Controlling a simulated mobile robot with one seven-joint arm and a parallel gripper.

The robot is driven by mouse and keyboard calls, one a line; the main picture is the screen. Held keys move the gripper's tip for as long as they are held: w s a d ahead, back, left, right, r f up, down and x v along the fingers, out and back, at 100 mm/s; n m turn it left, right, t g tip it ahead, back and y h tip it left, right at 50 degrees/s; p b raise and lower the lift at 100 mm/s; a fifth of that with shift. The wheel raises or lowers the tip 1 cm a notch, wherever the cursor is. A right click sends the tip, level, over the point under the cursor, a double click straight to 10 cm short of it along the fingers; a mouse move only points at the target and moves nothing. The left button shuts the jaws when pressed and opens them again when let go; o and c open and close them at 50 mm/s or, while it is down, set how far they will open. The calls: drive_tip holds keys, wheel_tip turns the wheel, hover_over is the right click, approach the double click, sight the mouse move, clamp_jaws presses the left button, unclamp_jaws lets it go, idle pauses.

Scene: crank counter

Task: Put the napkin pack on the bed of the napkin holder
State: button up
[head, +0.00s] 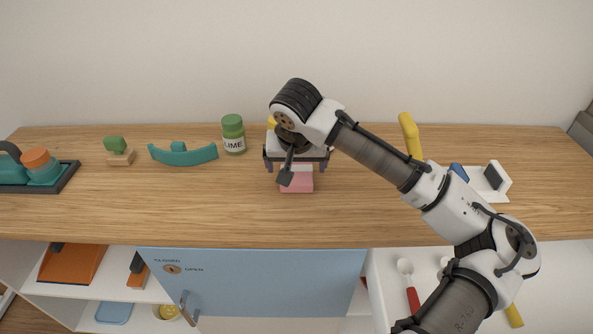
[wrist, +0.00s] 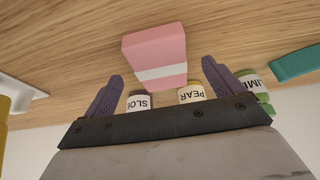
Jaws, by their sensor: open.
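The napkin pack appears to be the pink block with a white band (head: 297,184), lying on the counter just left of the middle. It also shows in the wrist view (wrist: 155,48). My gripper (head: 296,168) is open and empty. Its two purple fingers (wrist: 162,75) point toward the pack, one to each side, with the pack beyond the tips. I cannot tell the exact height above it. The white piece with a black pad and a blue part (head: 494,183), on the right of the counter, is probably the napkin holder; my arm hides some of it.
A lime jar (head: 233,134) stands behind and left; sloe (wrist: 139,102) and pear (wrist: 191,95) jars are close behind the pack. A teal curved piece (head: 183,155), a green-topped stamp (head: 118,151) and a dark tray (head: 68,178) are left. A yellow handle (head: 410,134) rises at right.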

sight(297, 172)
drive_tip(key=shift+x, duration=1.5)
drive_tip(key=shift+c, duration=0.4)
drive_tip(key=c, duration=1.1)
drive_tip(key=shift+r, duration=0.1)
drive_tip(key=shift+r, duration=0.1)
